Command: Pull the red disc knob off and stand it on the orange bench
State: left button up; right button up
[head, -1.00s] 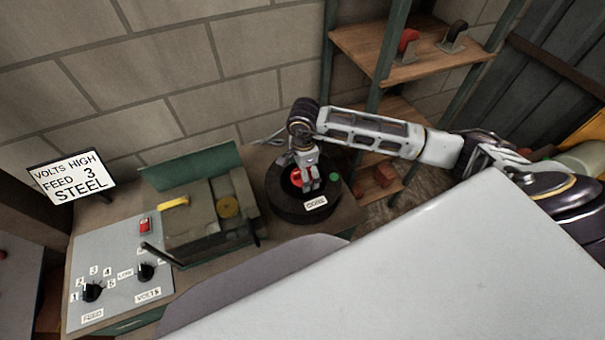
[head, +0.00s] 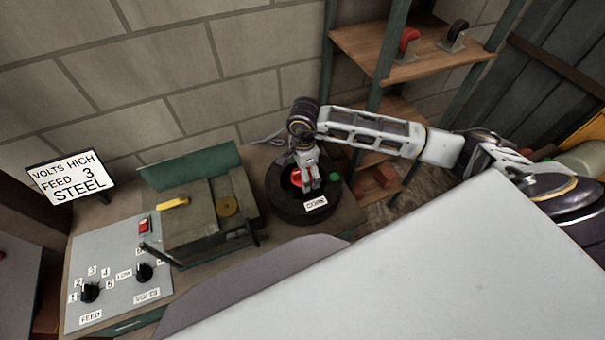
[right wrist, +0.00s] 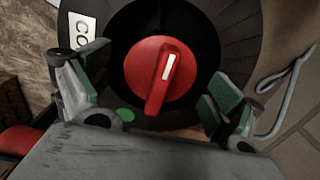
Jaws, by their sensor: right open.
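The red disc knob (right wrist: 150,75) has a raised bar with a white mark. It sits in the dark hollow of a black round housing (right wrist: 235,45), which carries a white label. In the head view the knob (head: 296,178) is partly hidden by my right gripper (head: 309,185), which points down over the housing (head: 290,210). In the right wrist view my right gripper (right wrist: 157,92) is open, with green pads on both sides of the knob and gaps to it. My left gripper is out of view. An orange-yellow surface (head: 594,132) shows at the right edge; I cannot tell whether it is the bench.
A grey control panel (head: 118,260) with black dials and a green-backed machine (head: 205,215) stand left of the housing. A wooden shelf (head: 415,62) at the back holds a red and a black object. A sign (head: 70,176) stands at the left. A pale cable lies by the wall.

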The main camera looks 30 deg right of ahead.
dwell(0.3)
jog(key=c, duration=1.4)
jog(key=shift+c, duration=0.2)
jog(key=shift+r+p, duration=1.2)
jog(key=shift+r, duration=1.8)
jog(key=shift+s, duration=0.15)
